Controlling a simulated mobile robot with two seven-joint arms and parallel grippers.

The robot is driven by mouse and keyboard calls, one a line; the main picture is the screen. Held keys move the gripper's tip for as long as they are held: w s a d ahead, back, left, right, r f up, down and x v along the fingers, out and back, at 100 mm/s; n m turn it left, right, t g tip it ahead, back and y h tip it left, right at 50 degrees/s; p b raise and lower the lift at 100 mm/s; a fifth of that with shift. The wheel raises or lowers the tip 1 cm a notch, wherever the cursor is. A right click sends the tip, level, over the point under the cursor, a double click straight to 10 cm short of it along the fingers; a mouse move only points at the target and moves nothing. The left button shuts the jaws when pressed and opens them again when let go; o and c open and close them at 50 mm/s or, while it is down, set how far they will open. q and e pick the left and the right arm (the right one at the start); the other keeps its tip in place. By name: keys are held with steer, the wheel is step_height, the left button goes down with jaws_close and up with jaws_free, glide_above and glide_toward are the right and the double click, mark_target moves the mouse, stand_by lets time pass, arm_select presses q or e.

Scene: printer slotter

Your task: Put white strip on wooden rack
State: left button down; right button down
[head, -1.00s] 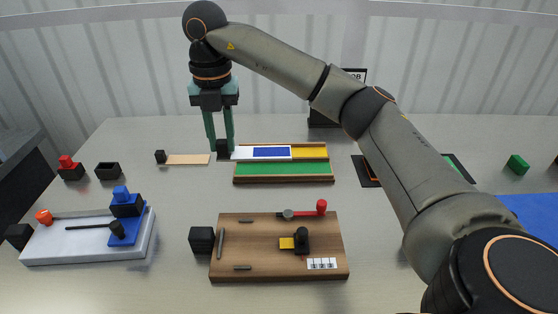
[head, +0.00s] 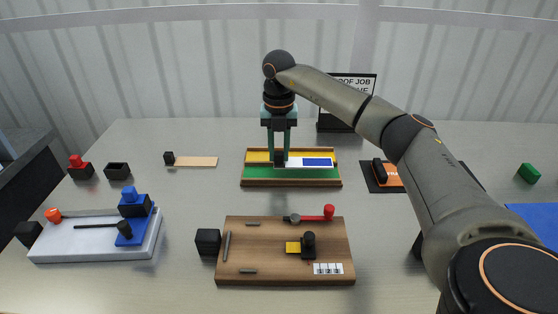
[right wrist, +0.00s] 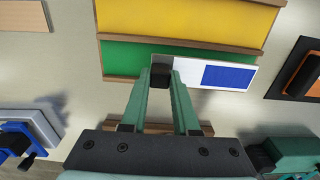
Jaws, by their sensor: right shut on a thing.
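The white strip (head: 293,164) has a blue patch and a black block at its left end. My right gripper (head: 280,160) points down, shut on that black block. The wooden rack (head: 290,183) has a yellow row at the back and a green row in front. In the head view the strip lies across the right half of the rack, near the border of the two rows. In the right wrist view the strip (right wrist: 190,68) overlaps the green row, slightly tilted. I cannot tell whether it touches the rack. My left gripper is not in view.
A wooden board (head: 285,272) with tools and a black cube (head: 208,241) stand in front. A white block (head: 95,250) with blue parts is at left. A pale strip (head: 195,162) lies left of the rack, an orange-black pad (head: 393,178) right. A sign (head: 352,85) stands behind.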

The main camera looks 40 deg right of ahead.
steer(key=shift+f, duration=1.5)
steer(key=shift+f, duration=0.1)
steer(key=c, duration=0.7)
jaws_free()
steer(key=shift+o, duration=0.2)
step_height(320, 180, up, 12)
steer(key=shift+r+p, duration=0.15)
steer(key=shift+p, duration=0.25)
